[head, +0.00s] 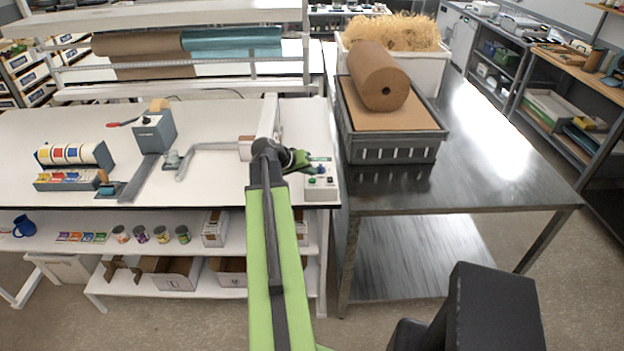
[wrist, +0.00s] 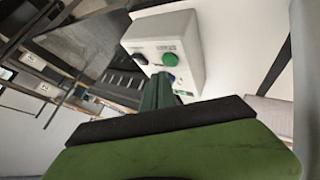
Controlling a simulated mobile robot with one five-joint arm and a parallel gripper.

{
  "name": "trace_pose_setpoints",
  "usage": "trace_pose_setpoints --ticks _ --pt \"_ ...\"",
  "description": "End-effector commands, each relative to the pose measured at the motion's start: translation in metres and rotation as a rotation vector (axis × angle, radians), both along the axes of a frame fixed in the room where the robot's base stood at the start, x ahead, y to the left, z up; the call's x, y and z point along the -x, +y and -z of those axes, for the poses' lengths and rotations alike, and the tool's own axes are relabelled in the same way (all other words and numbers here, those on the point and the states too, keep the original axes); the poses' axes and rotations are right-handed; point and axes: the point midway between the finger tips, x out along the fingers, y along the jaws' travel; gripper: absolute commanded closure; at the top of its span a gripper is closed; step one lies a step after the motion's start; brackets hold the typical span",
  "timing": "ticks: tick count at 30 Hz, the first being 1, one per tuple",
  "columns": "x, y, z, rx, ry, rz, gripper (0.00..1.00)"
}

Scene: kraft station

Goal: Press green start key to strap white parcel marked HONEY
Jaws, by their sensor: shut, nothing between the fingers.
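The white control box (head: 321,189) stands at the right front edge of the white bench. My gripper (head: 303,160) is shut and empty, just left of and behind the box in the head view. In the wrist view my fingertips (wrist: 158,80) point at the key face; contact cannot be told.
A white upright frame (head: 269,115) rises behind my wrist. A tape dispenser (head: 154,132) and a label-roll holder (head: 75,155) stand at the left. A grey crate (head: 392,150) with a brown paper roll (head: 378,76) is on the steel table, whose right part is clear.

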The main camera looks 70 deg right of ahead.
Motion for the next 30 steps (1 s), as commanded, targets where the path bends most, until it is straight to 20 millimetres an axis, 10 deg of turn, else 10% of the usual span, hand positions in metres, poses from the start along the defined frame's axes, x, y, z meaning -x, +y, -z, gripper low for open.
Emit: trace_pose_setpoints --ticks 30 --pt "-0.001 0.000 -0.049 0.001 0.001 -0.001 1.00"
